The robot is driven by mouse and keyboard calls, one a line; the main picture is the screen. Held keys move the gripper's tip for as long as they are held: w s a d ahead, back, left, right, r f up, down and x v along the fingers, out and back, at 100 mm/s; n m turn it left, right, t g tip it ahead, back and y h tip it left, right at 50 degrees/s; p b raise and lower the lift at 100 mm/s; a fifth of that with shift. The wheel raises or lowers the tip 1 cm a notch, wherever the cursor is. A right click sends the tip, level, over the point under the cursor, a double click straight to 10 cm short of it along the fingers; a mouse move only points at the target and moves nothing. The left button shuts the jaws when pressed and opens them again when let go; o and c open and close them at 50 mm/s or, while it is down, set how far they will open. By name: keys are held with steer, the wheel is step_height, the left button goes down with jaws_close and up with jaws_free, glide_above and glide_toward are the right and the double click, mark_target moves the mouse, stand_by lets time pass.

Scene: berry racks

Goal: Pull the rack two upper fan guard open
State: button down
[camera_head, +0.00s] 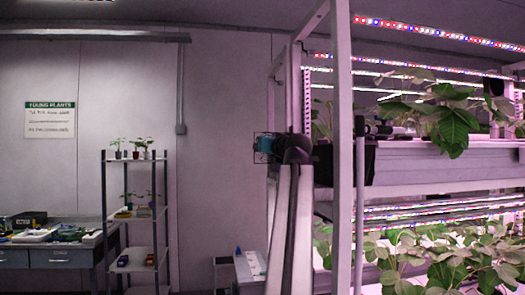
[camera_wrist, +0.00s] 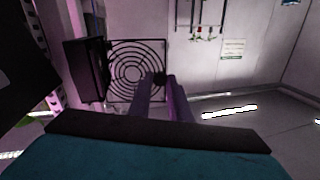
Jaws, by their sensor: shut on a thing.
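The fan guard (camera_wrist: 128,76) is a dark square grille with concentric rings in the wrist view. It stands out at an angle from a dark box-like fan housing (camera_wrist: 84,70), meeting it along the guard's left edge. My gripper (camera_wrist: 160,80) is shut at the guard's right edge, on a small dark part there; the exact contact is hard to make out. In the head view the guard (camera_head: 257,134) is a thin dark square outline, jutting left from the rack's end post, with my teal wrist showing by it. My fingertips cannot be made out there.
The plant rack (camera_head: 342,220) fills the right side, with leafy plants on its tiers. A shelf unit (camera_head: 105,215) with potted plants and a desk (camera_head: 60,257) stand at the left. A small white cart (camera_head: 248,270) is low beside my arm. Wall space left of the guard is clear.

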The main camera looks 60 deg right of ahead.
steer(key=c, duration=1.6)
jaws_free()
steer(key=shift+c, duration=0.2)
steer(key=shift+s+a, duration=0.1)
steer(key=v, duration=1.3)
steer(key=shift+s+a, duration=0.15)
steer(key=shift+s, duration=0.1)
